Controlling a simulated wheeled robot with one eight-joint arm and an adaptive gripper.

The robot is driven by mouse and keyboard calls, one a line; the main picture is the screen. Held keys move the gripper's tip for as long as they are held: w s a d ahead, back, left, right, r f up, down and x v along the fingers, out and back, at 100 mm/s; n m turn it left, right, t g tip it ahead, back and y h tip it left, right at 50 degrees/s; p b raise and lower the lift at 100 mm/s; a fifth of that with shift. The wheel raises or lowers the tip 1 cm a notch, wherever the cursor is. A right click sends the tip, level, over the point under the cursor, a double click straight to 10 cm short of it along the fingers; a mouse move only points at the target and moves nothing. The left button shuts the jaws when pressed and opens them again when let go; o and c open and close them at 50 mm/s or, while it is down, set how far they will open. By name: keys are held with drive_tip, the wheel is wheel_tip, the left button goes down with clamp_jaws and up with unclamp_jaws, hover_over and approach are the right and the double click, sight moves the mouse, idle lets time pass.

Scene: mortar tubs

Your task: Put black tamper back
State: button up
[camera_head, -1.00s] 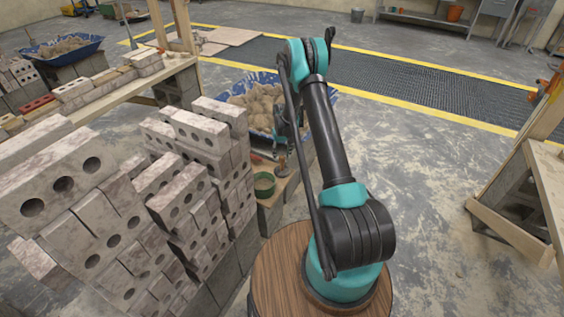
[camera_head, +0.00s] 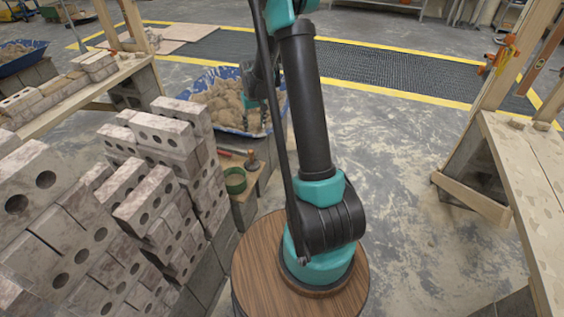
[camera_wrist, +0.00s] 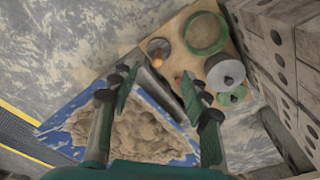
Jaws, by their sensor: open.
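What appears to be the black tamper, with a dark round base and an orange-brown handle, stands upright on a wooden board (camera_wrist: 208,30). It shows in the head view (camera_head: 252,161) and, from above, in the wrist view (camera_wrist: 158,47). My gripper (camera_wrist: 158,80) is open and empty, its green fingers spread apart. In the head view my gripper (camera_head: 255,114) is above the tamper and apart from it, in front of the blue mortar tub, partly hidden by my arm.
A green round container (camera_head: 235,181) stands beside the tamper. A blue tub of mortar (camera_head: 222,100) lies behind. Stacked bricks (camera_head: 165,135) rise on the left.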

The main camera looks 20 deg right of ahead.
drive_tip(key=s+d+r+t, duration=0.1)
drive_tip(key=s+r, duration=0.3)
drive_tip(key=s, duration=0.4)
drive_tip(key=s+d+r, duration=0.1)
drive_tip(key=s+r, duration=0.4)
drive_tip(key=s, duration=0.4)
drive_tip(key=s+f+m+t, duration=0.1)
drive_tip(key=s, duration=1.4)
drive_tip(key=shift+s+d+f+t, duration=0.2)
drive_tip(key=shift+f+t, duration=0.1)
drive_tip(key=shift+t, duration=0.1)
drive_tip(key=shift+w, duration=0.1)
drive_tip(key=shift+c, duration=0.4)
